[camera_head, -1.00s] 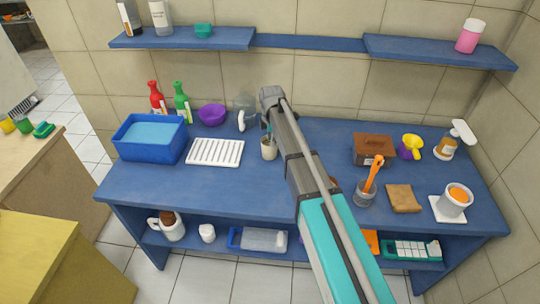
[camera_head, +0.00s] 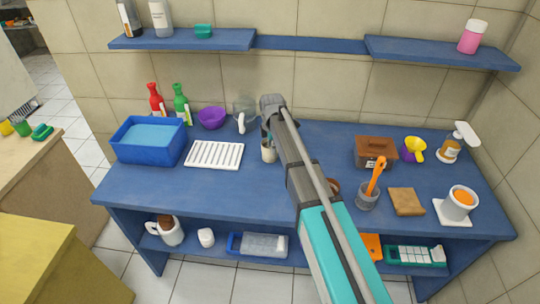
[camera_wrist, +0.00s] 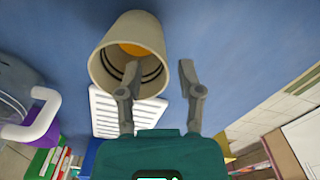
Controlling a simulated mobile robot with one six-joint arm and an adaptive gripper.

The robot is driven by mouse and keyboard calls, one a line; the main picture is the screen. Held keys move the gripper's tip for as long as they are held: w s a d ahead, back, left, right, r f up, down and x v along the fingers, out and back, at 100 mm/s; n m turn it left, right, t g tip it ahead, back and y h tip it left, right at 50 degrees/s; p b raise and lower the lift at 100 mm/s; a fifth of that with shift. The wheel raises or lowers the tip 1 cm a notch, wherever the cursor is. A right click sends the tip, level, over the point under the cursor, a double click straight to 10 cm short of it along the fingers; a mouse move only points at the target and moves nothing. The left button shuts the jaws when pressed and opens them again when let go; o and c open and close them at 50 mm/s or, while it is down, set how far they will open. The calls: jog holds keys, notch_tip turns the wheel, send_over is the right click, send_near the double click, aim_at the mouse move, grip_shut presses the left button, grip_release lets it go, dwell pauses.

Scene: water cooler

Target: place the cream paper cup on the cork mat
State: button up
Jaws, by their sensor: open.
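The cream paper cup (camera_head: 268,154) stands on the blue counter, right of the white slatted rack, partly hidden by my arm. In the wrist view the cup (camera_wrist: 103,72) shows its open mouth, with dark rings and a yellow-orange patch inside. My gripper (camera_wrist: 160,68) is open. Its left finger overlaps the cup's mouth; the right finger is clear of the cup. I cannot tell whether the left finger is inside it. In the head view my gripper (camera_head: 267,128) is right at the cup. The brown cork mat (camera_head: 407,201) lies bare on the counter's right side.
A grey holder with an orange utensil (camera_head: 368,196) stands left of the mat, and a grey cup on a white coaster (camera_head: 459,204) stands right. A brown box (camera_head: 375,152) is behind. The white rack (camera_head: 214,155) and blue basin (camera_head: 148,141) are at left.

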aim_at(272, 162)
jog(key=shift+s+f+b, duration=0.15)
jog(key=shift+f+b, duration=1.9)
jog(key=shift+f, duration=0.2)
grip_shut()
